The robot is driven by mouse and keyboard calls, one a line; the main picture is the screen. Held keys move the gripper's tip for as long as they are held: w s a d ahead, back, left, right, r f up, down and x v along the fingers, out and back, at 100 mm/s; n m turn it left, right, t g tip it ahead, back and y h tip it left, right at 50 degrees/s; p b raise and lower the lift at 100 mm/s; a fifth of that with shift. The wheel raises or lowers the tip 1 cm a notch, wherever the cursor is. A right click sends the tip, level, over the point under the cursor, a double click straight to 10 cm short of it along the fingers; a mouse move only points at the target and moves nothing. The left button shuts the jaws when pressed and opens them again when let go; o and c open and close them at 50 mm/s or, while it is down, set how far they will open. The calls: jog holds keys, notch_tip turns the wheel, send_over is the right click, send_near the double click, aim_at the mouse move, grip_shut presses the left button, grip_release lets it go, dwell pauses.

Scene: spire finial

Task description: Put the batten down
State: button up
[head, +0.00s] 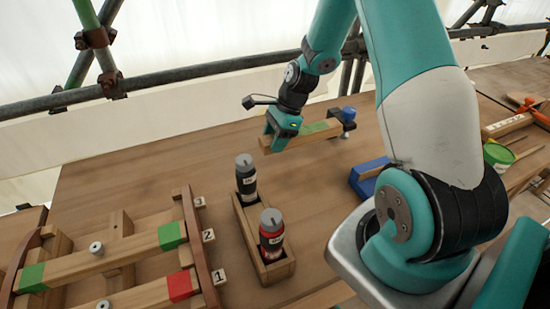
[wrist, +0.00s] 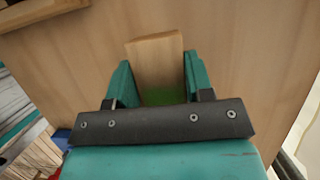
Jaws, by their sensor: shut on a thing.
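The batten (head: 318,133) is a wooden bar with a green section, held across the back middle of the table in the head view. My gripper (head: 279,140) is shut on it near its left part. A dark clamp with a blue knob (head: 348,115) is at the batten's right end; I cannot tell whether it is fixed on it. In the wrist view the batten (wrist: 155,58) lies between the two teal fingers, with its green part close to the palm. I cannot tell whether the batten touches the table.
A wooden tray (head: 247,234) with two bottles stands in front of my gripper. At left is a wooden frame (head: 194,243) bearing bars with green and red ends and number tags. A blue holder (head: 366,178) is beside my arm. Bare tabletop (head: 135,170) lies left of my gripper.

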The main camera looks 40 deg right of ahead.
aim_at(270, 169)
notch_tip(270, 169, down, 8)
jog(key=shift+r, duration=0.2)
jog(key=shift+f, duration=0.15)
jog(key=o, duration=1.1)
